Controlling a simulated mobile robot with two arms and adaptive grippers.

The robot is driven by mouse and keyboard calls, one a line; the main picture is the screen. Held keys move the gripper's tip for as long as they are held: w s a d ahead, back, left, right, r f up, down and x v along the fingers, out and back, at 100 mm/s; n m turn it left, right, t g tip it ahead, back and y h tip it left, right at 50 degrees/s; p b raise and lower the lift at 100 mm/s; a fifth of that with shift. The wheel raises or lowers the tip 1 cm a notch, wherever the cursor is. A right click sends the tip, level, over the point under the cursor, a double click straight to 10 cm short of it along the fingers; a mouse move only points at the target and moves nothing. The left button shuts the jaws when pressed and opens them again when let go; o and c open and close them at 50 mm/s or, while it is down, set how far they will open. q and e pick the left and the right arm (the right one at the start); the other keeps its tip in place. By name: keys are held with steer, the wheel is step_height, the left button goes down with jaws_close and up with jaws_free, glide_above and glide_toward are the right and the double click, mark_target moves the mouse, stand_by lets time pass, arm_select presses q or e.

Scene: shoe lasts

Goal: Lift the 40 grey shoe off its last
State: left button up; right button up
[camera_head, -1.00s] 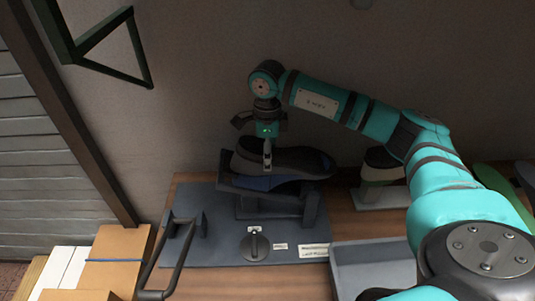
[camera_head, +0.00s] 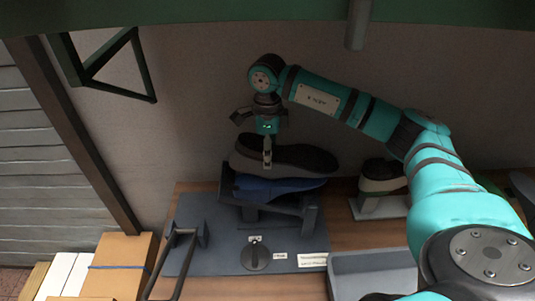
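The grey shoe (camera_head: 300,156), dark with a pale sole edge, is at the middle of the head view. The arm from the right ends in my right gripper (camera_head: 267,158), which points down and is shut on the shoe's left end. Below the shoe is the blue last (camera_head: 275,187), largely uncovered, on a dark stand (camera_head: 310,209). The shoe sits just above the last; whether they still touch, I cannot tell. No size label is readable. My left gripper is not in view.
The stand is on a dark grey mat (camera_head: 210,262) with a round dial (camera_head: 256,257) and a bent handle (camera_head: 172,265). To the right are another shoe (camera_head: 383,172) and a grey tray (camera_head: 345,264). Boxes (camera_head: 122,255) stand at lower left. A green beam (camera_head: 200,22) crosses the top.

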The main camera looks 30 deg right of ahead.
steer(key=shift+o, duration=0.2)
steer(key=shift+r+p, duration=2.75)
steer(key=shift+r, duration=2)
